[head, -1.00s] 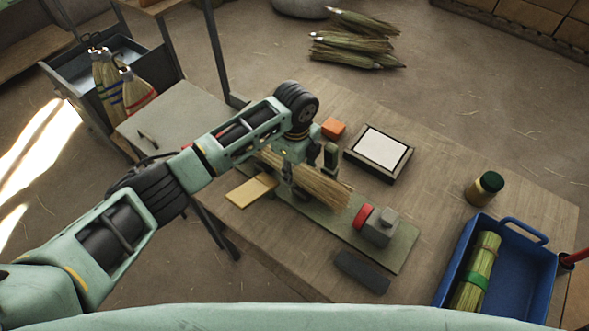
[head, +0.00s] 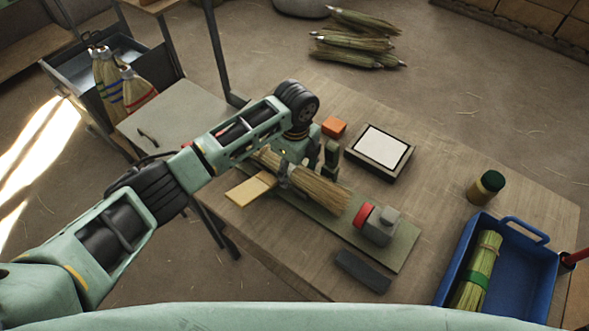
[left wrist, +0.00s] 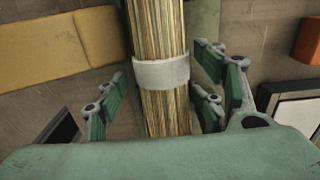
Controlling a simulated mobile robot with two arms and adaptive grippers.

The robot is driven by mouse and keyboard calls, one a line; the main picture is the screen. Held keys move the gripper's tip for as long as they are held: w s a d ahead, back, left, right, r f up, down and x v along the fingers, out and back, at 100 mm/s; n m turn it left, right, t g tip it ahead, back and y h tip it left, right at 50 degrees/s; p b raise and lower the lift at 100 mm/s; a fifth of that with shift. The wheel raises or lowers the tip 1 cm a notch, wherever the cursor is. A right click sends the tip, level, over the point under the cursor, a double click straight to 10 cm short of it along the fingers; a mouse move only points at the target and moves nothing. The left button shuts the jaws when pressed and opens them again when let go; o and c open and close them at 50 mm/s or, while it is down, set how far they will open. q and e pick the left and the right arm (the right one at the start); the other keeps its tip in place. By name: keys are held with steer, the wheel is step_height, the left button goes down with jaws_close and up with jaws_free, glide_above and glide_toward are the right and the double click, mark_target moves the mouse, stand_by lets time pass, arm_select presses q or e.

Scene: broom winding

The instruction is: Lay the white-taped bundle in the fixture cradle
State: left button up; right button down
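The straw bundle (head: 318,190) lies lengthwise above the green fixture plate (head: 402,257), its flared end toward the red-knobbed clamp block (head: 380,225). In the left wrist view its white tape band (left wrist: 161,73) sits between my fingers. My left gripper (head: 305,165) is over the bundle's upper-left part. In the left wrist view, the gripper (left wrist: 155,100) is open, fingers on both sides of the bundle with gaps. The cradle under the bundle is mostly hidden, so its exact seating cannot be told. My right gripper is not in view.
A blue tray (head: 545,275) holds a green-banded bundle (head: 477,272) at right. A jar (head: 486,188), a framed white panel (head: 380,149), an orange block (head: 334,126), a yellow wood piece (head: 251,188) and a dark slab (head: 362,271) lie on the table.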

arm_select(q)
step_height(320, 180, up, 11)
stand_by(0.3)
steer(key=shift+d, duration=0.15)
stand_by(0.3)
